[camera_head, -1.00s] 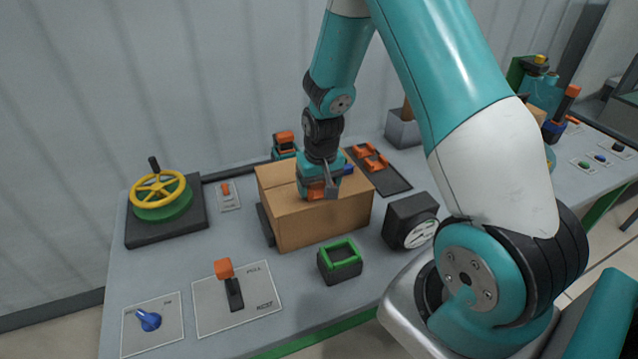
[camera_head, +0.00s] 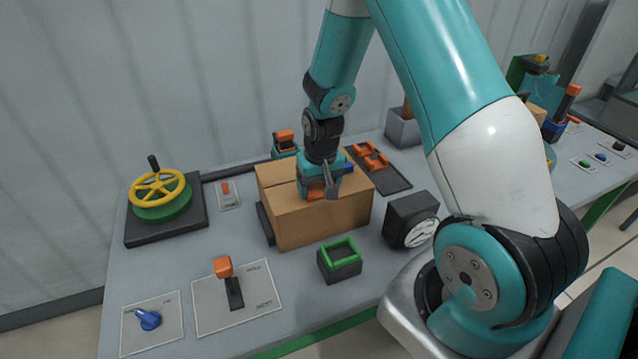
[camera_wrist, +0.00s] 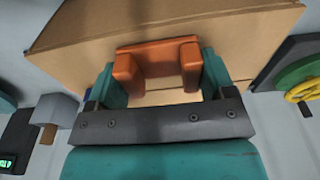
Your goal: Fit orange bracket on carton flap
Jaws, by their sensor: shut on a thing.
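The closed brown carton (camera_head: 325,221) stands on the grey bench, and its top also fills the upper part of the wrist view (camera_wrist: 230,25). My gripper (camera_head: 318,187) is over the carton top near its front edge. In the wrist view its two teal fingers (camera_wrist: 160,78) are shut on the U-shaped orange bracket (camera_wrist: 158,57). The bracket's open side faces my wrist. The bracket is at or just above the carton top; I cannot tell whether it touches the flap. In the head view the gripper hides most of the bracket.
More orange brackets (camera_head: 370,158) lie on a dark tray (camera_head: 394,183) behind right. A green-rimmed box (camera_head: 340,262) and a dial gauge (camera_head: 411,221) stand in front of and right of the carton. A yellow handwheel (camera_head: 159,188) and an orange-topped lever (camera_head: 229,283) are at left.

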